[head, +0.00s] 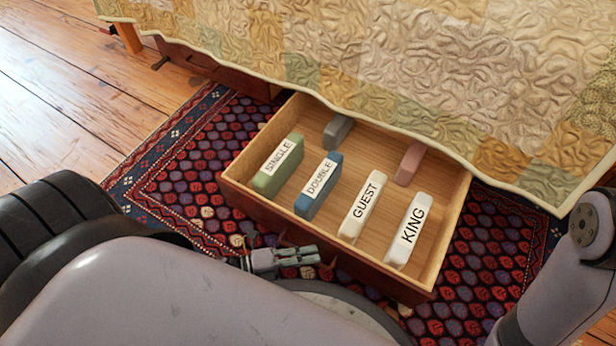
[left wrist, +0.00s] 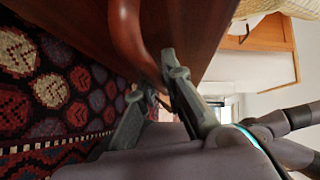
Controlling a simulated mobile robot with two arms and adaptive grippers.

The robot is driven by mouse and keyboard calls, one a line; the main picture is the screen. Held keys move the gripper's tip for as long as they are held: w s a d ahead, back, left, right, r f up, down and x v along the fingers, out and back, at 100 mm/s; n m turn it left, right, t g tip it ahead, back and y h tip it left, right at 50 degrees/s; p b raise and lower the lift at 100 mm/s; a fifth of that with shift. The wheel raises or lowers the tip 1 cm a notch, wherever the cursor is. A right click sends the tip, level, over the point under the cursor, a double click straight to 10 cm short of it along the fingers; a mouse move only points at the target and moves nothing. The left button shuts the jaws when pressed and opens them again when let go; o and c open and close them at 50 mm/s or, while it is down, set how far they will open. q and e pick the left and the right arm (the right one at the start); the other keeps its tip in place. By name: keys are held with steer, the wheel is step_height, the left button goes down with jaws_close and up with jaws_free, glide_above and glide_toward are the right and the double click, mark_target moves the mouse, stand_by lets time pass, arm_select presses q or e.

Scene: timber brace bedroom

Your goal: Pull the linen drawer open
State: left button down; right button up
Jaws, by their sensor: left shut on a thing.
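The linen drawer (head: 374,160) stands open under the bed in the head view. It holds folded bundles labelled SINGLE (head: 278,166), DOUBLE (head: 318,187), GUEST (head: 362,208) and KING (head: 408,232), with smaller grey and pink ones behind. My left gripper (head: 283,258) is at the middle of the drawer's front. In the left wrist view, my left gripper (left wrist: 153,88) is shut on the curved red-brown drawer handle (left wrist: 126,34), one finger on each side. The gripped part is mostly hidden by the fingers. My right gripper is out of view.
A quilt (head: 400,60) hangs from the bed over the back of the drawer. A patterned rug (head: 190,170) lies under the drawer on the plank floor (head: 70,90). Bare floor is free at the upper left. A wooden bed leg (head: 129,37) stands there.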

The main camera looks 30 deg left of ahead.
arm_select(q)
steer(key=c, duration=2)
jaws_free()
steer(key=shift+a+f, duration=0.1)
steer(key=shift+o, duration=0.2)
steer(key=v, duration=1.2)
